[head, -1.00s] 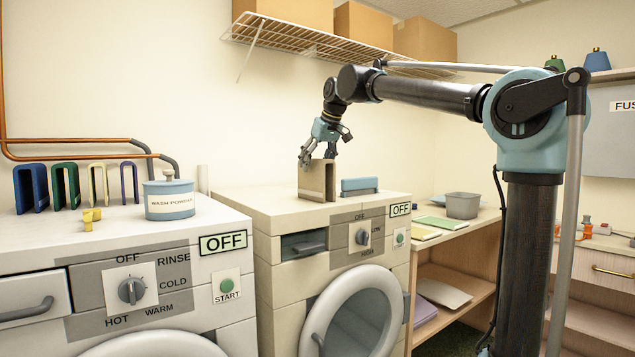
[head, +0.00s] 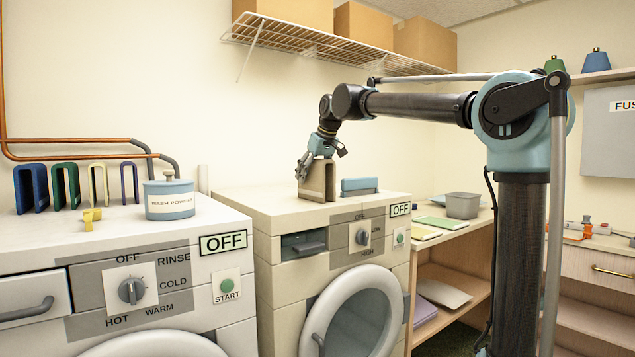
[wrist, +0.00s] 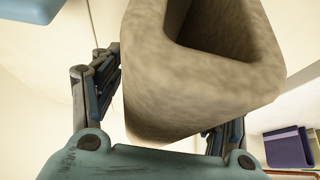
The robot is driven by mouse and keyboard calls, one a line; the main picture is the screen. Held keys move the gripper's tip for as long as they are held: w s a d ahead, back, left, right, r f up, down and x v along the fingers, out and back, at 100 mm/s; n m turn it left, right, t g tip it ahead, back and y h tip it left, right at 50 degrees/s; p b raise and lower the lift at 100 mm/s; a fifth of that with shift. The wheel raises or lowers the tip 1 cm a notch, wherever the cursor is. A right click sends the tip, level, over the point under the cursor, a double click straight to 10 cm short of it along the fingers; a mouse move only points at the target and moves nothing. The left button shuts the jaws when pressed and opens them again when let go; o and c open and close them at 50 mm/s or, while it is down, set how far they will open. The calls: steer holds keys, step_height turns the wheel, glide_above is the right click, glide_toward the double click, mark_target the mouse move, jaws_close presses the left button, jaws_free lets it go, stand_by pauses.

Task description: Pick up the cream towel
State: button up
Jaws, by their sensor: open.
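The cream towel (head: 318,182) is a thick folded beige-taupe piece standing upright on top of the right-hand machine (head: 250,205). My gripper (head: 312,166) is down at its upper left end in the head view, with its jaws open. In the wrist view the towel (wrist: 200,85) fills the middle, its fold showing as a hollow loop. One finger of my gripper (wrist: 165,95) is beside the towel's left edge; the other is at the right, its tip hidden by the towel. I cannot tell whether either finger touches it.
A blue block-like item (head: 360,186) stands close to the right of the towel. The left machine (head: 110,240) carries a wash powder tub (head: 170,199) and several folded pieces, one pale cream (head: 98,184). A wire shelf (head: 330,50) with boxes hangs above the arm.

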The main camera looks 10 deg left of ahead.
steer(key=shift+f, duration=0.15)
steer(key=shift+c, duration=0.5)
steer(key=c, duration=1.1)
steer(key=shift+c, duration=0.2)
